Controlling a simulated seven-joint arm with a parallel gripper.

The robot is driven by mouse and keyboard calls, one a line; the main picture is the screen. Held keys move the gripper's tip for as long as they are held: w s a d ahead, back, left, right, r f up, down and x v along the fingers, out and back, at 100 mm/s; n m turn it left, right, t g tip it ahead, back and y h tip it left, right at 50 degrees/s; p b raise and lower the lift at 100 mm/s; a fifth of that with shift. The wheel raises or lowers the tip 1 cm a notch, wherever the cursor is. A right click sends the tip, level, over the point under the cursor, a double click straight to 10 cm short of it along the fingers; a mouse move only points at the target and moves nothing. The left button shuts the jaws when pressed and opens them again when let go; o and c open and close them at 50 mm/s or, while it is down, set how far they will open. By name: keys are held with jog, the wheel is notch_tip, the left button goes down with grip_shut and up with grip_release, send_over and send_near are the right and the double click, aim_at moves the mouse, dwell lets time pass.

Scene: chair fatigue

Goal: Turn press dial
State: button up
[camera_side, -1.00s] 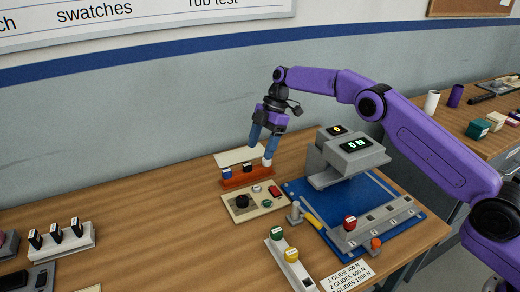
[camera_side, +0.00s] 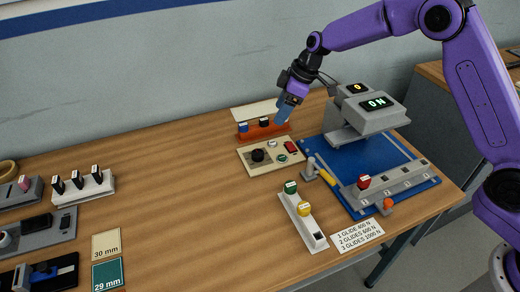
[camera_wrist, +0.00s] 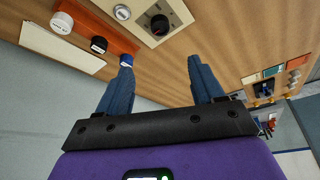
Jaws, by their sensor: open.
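The dial is a round black knob (camera_side: 258,155) on a beige control panel (camera_side: 246,166) at the middle of the table. The panel also carries a small silver knob (camera_side: 272,143), a green button (camera_side: 282,158) and a red switch (camera_side: 291,147). My gripper (camera_side: 281,120) has blue fingers, which hang tilted over the right end of the orange rack, behind the panel. In the wrist view, my gripper (camera_wrist: 160,60) is open with nothing between its fingers. The black knob (camera_wrist: 160,24) shows ahead, beyond the fingertips, apart from them.
The orange rack (camera_side: 262,133) holds blue, black and white-capped pieces; the white cap (camera_wrist: 62,22) shows in the wrist view. The grey press (camera_side: 362,110) reads ON, on a blue base (camera_side: 346,160). A pale rail (camera_side: 302,222) stands in front. Table to the panel's left is clear.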

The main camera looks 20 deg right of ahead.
send_near(258, 153)
jog(key=shift+m, duration=0.3)
jog(key=x, duration=0.8)
jog(key=shift+w+f, duration=0.1)
jog(key=shift+f, duration=0.25)
jog(key=c, duration=1.1)
jog(key=shift+o, duration=0.2)
